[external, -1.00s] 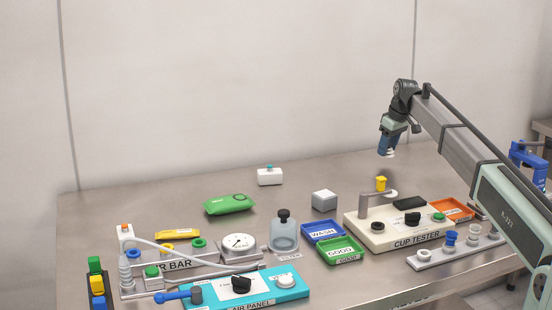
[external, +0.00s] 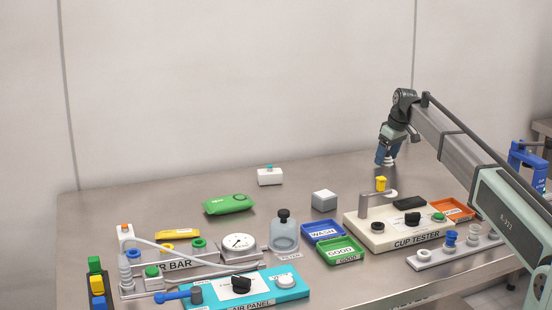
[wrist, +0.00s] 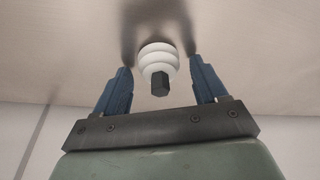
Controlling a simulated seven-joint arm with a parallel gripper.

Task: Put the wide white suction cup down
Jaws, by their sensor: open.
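The wide white suction cup (wrist: 158,58), with stacked white ridges and a dark hexagonal stem, is between the two blue fingers of my gripper (wrist: 160,68) in the wrist view. The fingers are open, with a visible gap on each side of the cup. The cup is at the steel tabletop with dark shadows beside it; whether its base rests flat is hard to tell.
An orange tray (external: 453,209) and a grey rack of cups (external: 432,256) are in front, right. A blue wash tray (external: 322,231), green good tray (external: 341,251) and grey block (external: 324,200) stand left.

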